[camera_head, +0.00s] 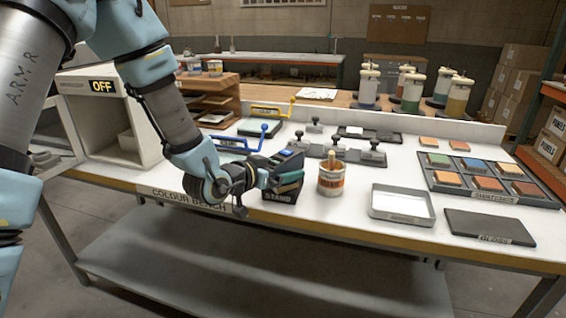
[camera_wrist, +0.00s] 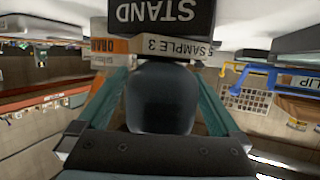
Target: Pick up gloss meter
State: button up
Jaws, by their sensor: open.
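The gloss meter (camera_head: 286,156) is a dark device with a small blue-green screen, sitting on a black stand (camera_head: 279,197) near the front edge of the bench. My gripper (camera_head: 288,182) reaches it from the left, its two teal fingers apart at the meter. In the wrist view, a dark rounded body, which looks like the meter (camera_wrist: 162,97), fills the space between the open fingers (camera_wrist: 162,90). The stand (camera_wrist: 158,14) lies just beyond it. I cannot tell whether the fingers touch the meter.
A paint can (camera_head: 331,180) with a brush stands close right of the stand.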

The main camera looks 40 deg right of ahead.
jog(key=shift+d, duration=0.2)
grip_shut()
dwell(0.7)
